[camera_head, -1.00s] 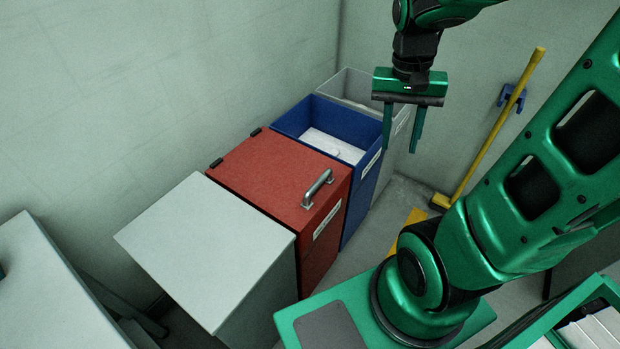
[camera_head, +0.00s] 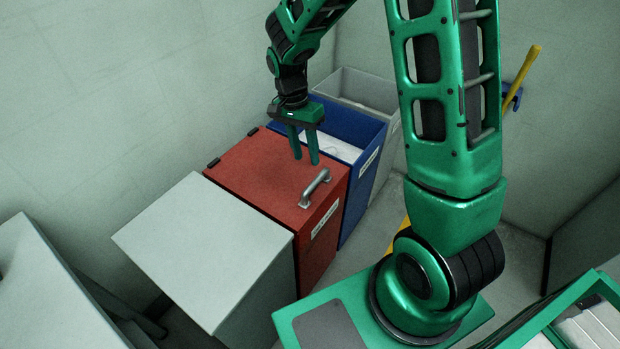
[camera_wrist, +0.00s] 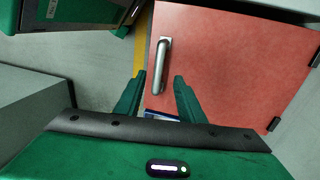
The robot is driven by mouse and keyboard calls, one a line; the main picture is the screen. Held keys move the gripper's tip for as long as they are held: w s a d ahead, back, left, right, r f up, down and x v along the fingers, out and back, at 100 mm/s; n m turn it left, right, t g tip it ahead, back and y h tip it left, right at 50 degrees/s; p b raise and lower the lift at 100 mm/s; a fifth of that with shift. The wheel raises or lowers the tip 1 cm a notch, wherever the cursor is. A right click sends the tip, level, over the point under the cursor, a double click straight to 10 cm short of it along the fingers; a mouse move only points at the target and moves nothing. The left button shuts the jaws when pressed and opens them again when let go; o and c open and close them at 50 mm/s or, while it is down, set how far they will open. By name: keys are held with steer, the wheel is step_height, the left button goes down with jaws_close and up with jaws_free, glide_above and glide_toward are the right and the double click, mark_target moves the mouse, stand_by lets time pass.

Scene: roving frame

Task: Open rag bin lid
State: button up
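The red bin (camera_head: 262,175) has its flat lid closed, with a grey bar handle (camera_head: 314,188) near the front edge and two dark hinges along the wall side. A white label is on its front; I cannot read it. My gripper (camera_head: 306,161) points down above the lid, a little behind the handle, open and empty. In the wrist view, the red lid (camera_wrist: 225,70) fills the right and the handle (camera_wrist: 161,66) lies beyond the fingertips. My gripper (camera_wrist: 159,86) has its fingers apart there with nothing between them, and the handle appears clear of them.
An open blue bin (camera_head: 372,131) with white contents stands beside the red one, and an open grey bin (camera_head: 362,88) is behind it. A pale flat-topped box (camera_head: 205,245) adjoins the red bin in front. A yellow-handled tool (camera_head: 527,70) hangs on the right wall.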

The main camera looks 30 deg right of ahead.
mark_target(312, 182)
steer(key=f, duration=0.3)
steer(key=s+f, duration=0.1)
steer(key=f, duration=0.2)
steer(key=d+f, duration=0.1)
steer(key=f, duration=0.2)
steer(key=shift+s+f, duration=0.35)
steer(key=shift+s, duration=0.05)
jaws_close()
